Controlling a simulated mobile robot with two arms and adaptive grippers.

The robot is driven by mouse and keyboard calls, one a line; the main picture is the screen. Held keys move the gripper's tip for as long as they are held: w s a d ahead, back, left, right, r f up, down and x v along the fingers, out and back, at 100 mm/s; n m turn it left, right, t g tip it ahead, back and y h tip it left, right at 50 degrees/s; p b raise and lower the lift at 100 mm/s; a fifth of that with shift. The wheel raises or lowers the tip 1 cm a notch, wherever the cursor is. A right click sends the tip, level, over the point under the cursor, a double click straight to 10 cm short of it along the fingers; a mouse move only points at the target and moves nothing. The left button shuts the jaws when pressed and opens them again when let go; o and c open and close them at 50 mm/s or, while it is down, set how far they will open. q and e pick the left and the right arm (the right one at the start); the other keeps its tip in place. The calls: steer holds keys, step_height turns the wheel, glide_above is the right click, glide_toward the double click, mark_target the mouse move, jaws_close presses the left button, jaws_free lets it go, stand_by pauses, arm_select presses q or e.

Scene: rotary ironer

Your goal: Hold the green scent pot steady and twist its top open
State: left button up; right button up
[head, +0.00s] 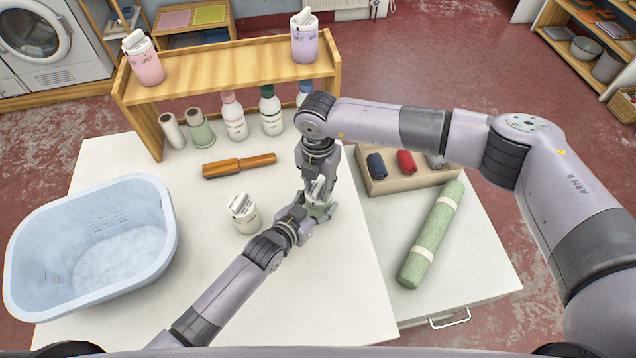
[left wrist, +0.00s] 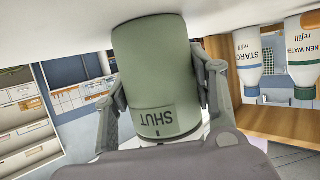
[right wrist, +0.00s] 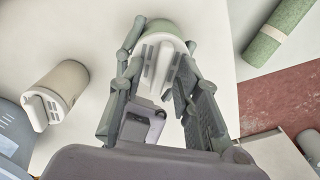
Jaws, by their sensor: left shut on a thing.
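The green scent pot (left wrist: 155,75) fills the middle of the left wrist view, with the word SHUT on its side. My left gripper (head: 308,215) has one finger on each side of the pot body and is shut on it. The pot stands on the white table, largely hidden by the grippers in the head view. Its white top (right wrist: 160,62), with a raised ridge, shows in the right wrist view. My right gripper (head: 319,186) points down over the top. Its fingers are apart, one on each side of the ridge, and look open; contact is unclear.
A beige pot with a white top (head: 243,213) stands left of the grippers. A blue basin (head: 100,240) is at the left. A wooden shelf (head: 230,62) with pink and lilac pots stands behind. A green roll (head: 432,232) and a tray (head: 405,182) lie at the right.

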steer(key=shift+c, duration=0.2)
jaws_close()
stand_by(0.6)
steer(key=n, duration=0.3)
steer(key=shift+n, duration=0.4)
steer(key=n, duration=0.3)
steer(key=shift+d+n, duration=0.1)
steer(key=shift+n, duration=0.2)
steer(key=n, duration=0.6)
steer(key=shift+d, duration=0.1)
steer(key=shift+n, duration=0.4)
